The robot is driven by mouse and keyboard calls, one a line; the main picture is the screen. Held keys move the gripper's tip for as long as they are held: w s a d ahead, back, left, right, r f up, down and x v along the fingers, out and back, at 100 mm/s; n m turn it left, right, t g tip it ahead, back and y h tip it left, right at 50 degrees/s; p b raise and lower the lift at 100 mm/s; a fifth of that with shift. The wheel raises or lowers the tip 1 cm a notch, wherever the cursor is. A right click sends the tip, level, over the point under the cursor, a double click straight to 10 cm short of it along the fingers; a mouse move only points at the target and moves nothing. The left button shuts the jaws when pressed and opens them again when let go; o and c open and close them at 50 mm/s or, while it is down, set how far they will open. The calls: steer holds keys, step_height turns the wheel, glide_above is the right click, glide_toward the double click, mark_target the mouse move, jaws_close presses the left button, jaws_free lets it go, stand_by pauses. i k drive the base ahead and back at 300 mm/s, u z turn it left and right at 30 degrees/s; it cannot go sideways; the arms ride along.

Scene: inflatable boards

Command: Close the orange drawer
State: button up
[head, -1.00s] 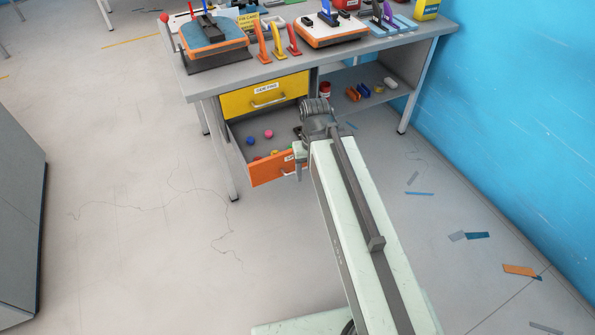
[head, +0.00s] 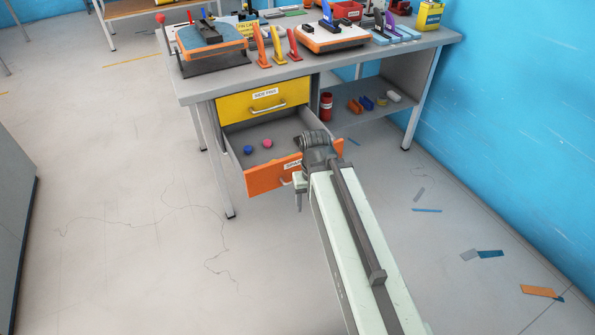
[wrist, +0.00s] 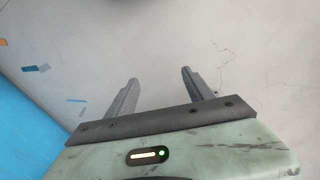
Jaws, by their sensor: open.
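The orange drawer (head: 262,182) stands pulled out under the yellow drawer of the grey workbench in the head view. Its open interior shows a blue ball and a pink ball. My gripper (head: 299,197) is just in front of the drawer's orange front, and my wrist covers part of that front and its handle. I cannot tell whether the gripper touches the drawer. In the wrist view my gripper (wrist: 158,82) has its two fingers spread apart, with only floor between them. The drawer does not show in the wrist view.
The yellow drawer (head: 265,101) above is shut. The workbench top (head: 350,55) carries clamps and tool stands. An open shelf at right holds a red can (head: 326,107) and small parts. A blue wall (head: 520,120) bounds the right. The floor at left is mostly clear.

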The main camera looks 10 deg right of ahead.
mark_target(278, 141)
steer(key=u, duration=2.05)
steer(key=k, duration=1.3)
steer(key=z, duration=0.4)
steer(key=i, duration=1)
steer(key=u, duration=0.1)
